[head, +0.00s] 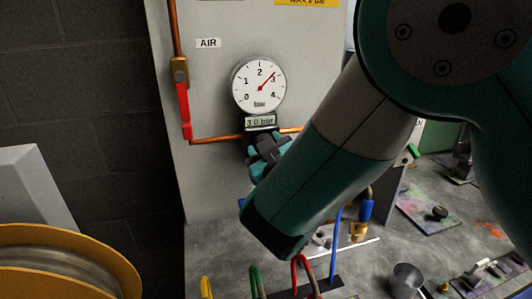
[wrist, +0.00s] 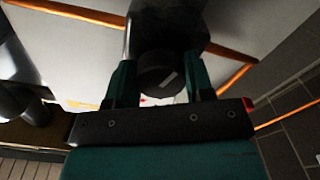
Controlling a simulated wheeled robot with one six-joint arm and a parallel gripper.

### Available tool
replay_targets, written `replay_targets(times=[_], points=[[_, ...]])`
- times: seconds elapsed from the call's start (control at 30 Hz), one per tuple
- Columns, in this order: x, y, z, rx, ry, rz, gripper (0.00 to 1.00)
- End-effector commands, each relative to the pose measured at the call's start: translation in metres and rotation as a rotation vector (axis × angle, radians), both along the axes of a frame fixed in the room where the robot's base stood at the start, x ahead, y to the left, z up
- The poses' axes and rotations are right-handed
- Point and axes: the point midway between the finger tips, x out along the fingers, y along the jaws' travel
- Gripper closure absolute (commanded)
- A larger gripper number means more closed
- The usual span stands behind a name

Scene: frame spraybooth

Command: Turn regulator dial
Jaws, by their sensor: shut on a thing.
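The regulator dial (wrist: 155,72) is a dark round knob with a white pointer line, seen in the wrist view between the two teal fingers of my gripper (wrist: 161,78). The fingers are shut on its sides. In the head view my gripper (head: 266,158) is at the regulator below the gauge, and its own wrist and arm hide most of the dial. The round white pressure gauge (head: 250,98) has a red needle pointing up and right, close to the 3. A small plate (head: 260,121) under it reads about 3.0 bar.
The grey panel (head: 215,80) carries an AIR label (head: 208,43) and copper pipe. A red lever (head: 184,108) hangs on the pipe at left. A yellow-rimmed reel (head: 70,240) stands front left. Coloured hoses (head: 255,282) rise near the bench front. A metal cup (head: 406,280) stands right.

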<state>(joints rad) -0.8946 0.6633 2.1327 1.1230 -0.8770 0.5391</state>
Motion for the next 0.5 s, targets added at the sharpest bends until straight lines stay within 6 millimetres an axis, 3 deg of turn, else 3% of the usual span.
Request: replay_targets(times=[0.5], points=[[0.0000, -0.0001, 0.0016, -0.462, -0.135, 0.001, 0.76]])
